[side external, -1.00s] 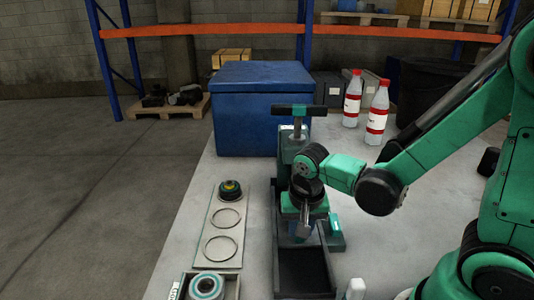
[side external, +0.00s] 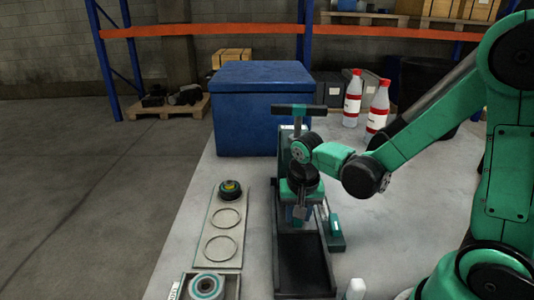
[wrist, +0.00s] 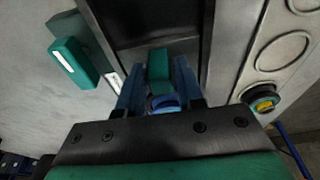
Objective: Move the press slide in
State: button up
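I take the small teal block (wrist: 158,65) in the wrist view to be part of the press slide; I cannot be sure. My gripper (side external: 300,213) points down over the back part of the trough. In the wrist view its blue fingers (wrist: 158,82) stand apart on both sides of the teal block, with gaps visible. A blue rounded piece (wrist: 165,102) shows between them. My wrist hides much of the press.
A plate with ring outlines (side external: 218,249) and a dark round part (side external: 230,190) lies left of the trough. A boxed bearing-like ring (side external: 207,287) is at the front. The blue crate (side external: 262,110) and two red-capped bottles (side external: 352,98) stand behind. A teal block (side external: 334,228) lies right of the trough.

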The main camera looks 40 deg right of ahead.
jog(key=o, duration=0.4)
jog(key=shift+c, duration=0.2)
jog(key=shift+r, duration=0.1)
jog(key=shift+r, duration=2.7)
jog(key=shift+r, duration=2)
